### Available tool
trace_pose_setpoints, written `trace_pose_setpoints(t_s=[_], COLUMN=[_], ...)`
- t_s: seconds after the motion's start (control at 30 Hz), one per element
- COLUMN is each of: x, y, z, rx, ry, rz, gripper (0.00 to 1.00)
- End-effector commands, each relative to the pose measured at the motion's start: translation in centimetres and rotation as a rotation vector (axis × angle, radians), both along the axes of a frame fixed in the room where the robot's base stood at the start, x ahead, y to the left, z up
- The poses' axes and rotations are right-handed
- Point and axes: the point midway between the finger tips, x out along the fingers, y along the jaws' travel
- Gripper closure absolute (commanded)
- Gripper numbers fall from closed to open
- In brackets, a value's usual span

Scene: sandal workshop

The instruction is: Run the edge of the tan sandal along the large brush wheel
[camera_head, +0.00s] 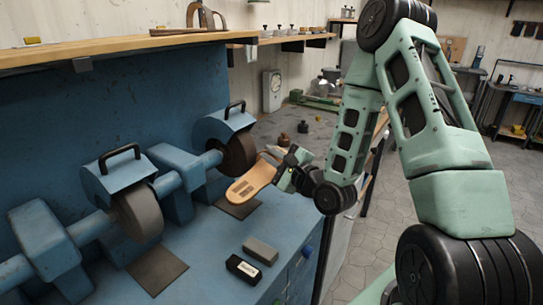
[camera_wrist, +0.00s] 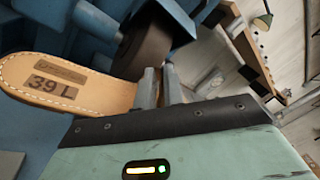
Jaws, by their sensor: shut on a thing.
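The tan sandal (camera_head: 250,182) is in my gripper (camera_head: 284,170), its sole with pale stitching showing and its free end pointing left and down. In the wrist view the sandal (camera_wrist: 65,88) reads "39 L", and my gripper's fingers (camera_wrist: 160,86) are closed at its right end. A brown, brush-like wheel (camera_head: 238,152) under a blue hood is just behind and left of the sandal. In the wrist view this wheel (camera_wrist: 146,48) is just beyond the fingers. I cannot tell whether sandal and wheel touch. A greyer wheel (camera_head: 140,213) is nearer, at left.
The blue machine bench (camera_head: 215,235) carries dark pads (camera_head: 157,270) below the wheels. A wooden shelf (camera_head: 120,47) hangs above the machine. Open floor is at the right.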

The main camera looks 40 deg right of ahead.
Motion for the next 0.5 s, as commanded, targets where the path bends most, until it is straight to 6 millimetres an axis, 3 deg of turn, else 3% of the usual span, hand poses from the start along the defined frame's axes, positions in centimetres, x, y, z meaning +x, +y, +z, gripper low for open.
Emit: trace_pose_setpoints(t_s=[0.5], x=[0.38], y=[0.12], z=[0.18], rx=[0.0], ry=[-0.002], rz=[0.0], gripper=[1.0])
